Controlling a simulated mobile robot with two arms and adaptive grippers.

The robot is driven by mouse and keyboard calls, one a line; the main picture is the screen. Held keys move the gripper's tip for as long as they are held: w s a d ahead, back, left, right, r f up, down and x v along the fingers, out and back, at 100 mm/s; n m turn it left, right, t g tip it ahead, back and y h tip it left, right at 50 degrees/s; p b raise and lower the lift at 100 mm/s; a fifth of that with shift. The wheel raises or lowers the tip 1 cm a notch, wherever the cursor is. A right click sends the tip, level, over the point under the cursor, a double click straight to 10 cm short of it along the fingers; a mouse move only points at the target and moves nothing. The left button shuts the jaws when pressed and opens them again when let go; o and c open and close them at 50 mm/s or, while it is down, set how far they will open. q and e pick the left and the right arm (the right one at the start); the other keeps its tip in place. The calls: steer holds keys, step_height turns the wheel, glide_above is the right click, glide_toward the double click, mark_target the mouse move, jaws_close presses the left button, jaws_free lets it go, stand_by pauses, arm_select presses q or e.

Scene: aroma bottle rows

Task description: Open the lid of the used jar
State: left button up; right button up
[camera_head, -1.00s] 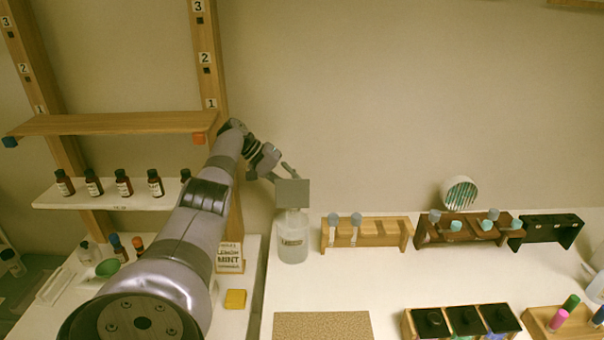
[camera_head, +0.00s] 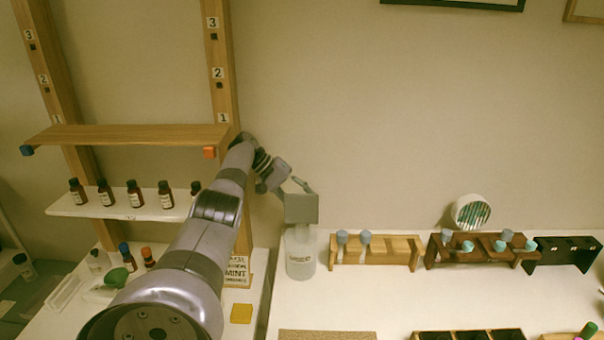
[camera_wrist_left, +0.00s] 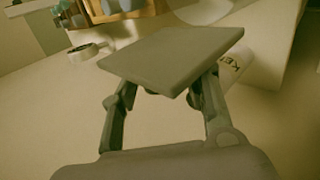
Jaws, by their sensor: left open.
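The used jar (camera_head: 301,258) is a translucent, pale jar with a small dark label, standing at the left end of the white counter by the wall. A flat grey square lid (camera_head: 302,209) stands steeply tilted above its mouth; their contact is unclear. My left gripper (camera_head: 296,187) is at the lid's upper edge, fingers spread. In the left wrist view the lid (camera_wrist_left: 170,57) lies across the tips of my open left gripper (camera_wrist_left: 165,90); whether they touch is unclear. Part of the jar (camera_wrist_left: 235,66) shows behind the lid. My right gripper is not in view.
Wooden racks (camera_head: 378,249) with grey-topped and teal-topped items stand right of the jar. A round white fan-like object (camera_head: 471,212) is behind them. A shelf (camera_head: 118,206) with brown bottles is at left, a yellow block (camera_head: 241,313) below. Counter in front of the jar is clear.

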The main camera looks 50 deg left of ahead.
arm_select(q)
step_height(320, 180, up, 10)
steer(key=shift+f, duration=0.1)
steer(key=shift+d+r, duration=0.2)
steer(key=shift+r, duration=0.05)
steer(key=shift+a+f, duration=0.25)
steer(key=shift+a, duration=0.1)
steer(key=shift+d, duration=0.2)
